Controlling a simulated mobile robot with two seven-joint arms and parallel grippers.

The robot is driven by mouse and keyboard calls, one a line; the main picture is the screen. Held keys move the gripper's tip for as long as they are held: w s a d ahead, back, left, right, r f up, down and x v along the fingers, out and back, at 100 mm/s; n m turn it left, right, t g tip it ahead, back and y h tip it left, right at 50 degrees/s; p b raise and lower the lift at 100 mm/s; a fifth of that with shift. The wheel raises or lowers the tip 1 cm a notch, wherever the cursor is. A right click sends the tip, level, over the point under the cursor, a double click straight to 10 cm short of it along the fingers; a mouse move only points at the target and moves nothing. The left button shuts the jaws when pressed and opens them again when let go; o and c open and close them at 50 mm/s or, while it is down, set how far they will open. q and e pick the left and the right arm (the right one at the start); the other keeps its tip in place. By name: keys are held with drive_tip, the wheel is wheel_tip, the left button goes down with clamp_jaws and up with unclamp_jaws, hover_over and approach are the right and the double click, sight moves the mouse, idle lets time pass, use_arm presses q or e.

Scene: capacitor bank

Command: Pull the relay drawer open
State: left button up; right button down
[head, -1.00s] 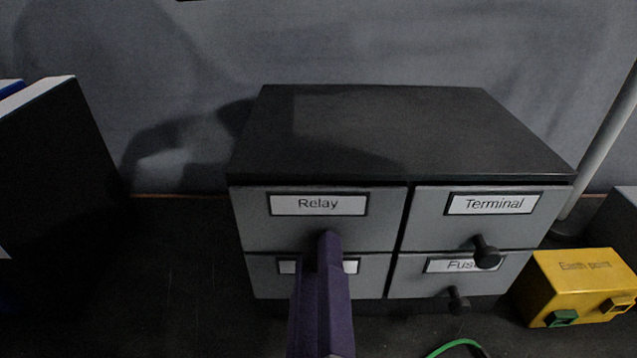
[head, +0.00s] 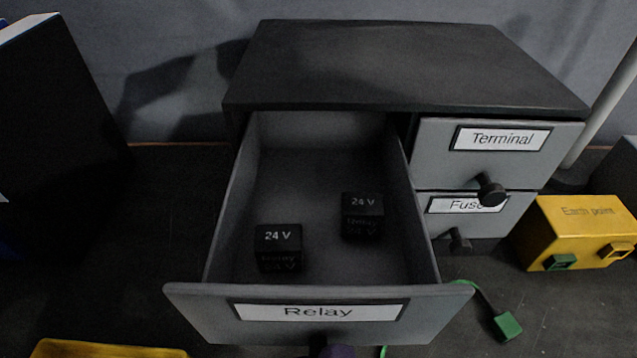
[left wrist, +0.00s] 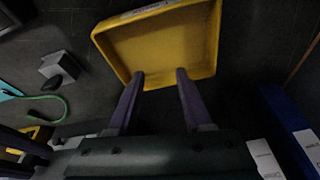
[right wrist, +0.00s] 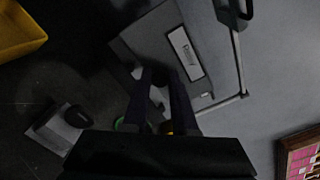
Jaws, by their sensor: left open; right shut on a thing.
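The relay drawer (head: 218,305) stands far out of the dark cabinet (head: 400,65), its grey front labelled "Relay". Two black 24 V relay blocks (head: 278,247) (head: 362,216) lie inside it. My right gripper (head: 338,351) is at the bottom edge of the head view, shut on the drawer's dark knob (head: 318,341), which is mostly hidden. The right wrist view shows its fingers (right wrist: 161,72) against the grey drawer front with the label (right wrist: 186,53). My left gripper (left wrist: 160,74) is open and empty by the near edge of a yellow tray (left wrist: 160,45), away from the drawer.
The Terminal drawer (head: 435,150) and Fuse drawer (head: 520,208) are shut at the right, their dark knobs sticking out. A yellow box (head: 580,228) and a green-ended cable (head: 507,325) lie further right. A dark panel (head: 55,110) stands at the left. Floor between panel and drawer is clear.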

drive_tip(key=c, duration=0.7)
unclamp_jaws()
drive_tip(key=shift+s, duration=0.1)
use_arm(q)
drive_tip(key=shift+f+b, duration=0.8)
drive_tip(key=shift+f, duration=0.05)
use_arm(e)
drive_tip(key=s, duration=0.9)
drive_tip(key=shift+s, duration=0.35)
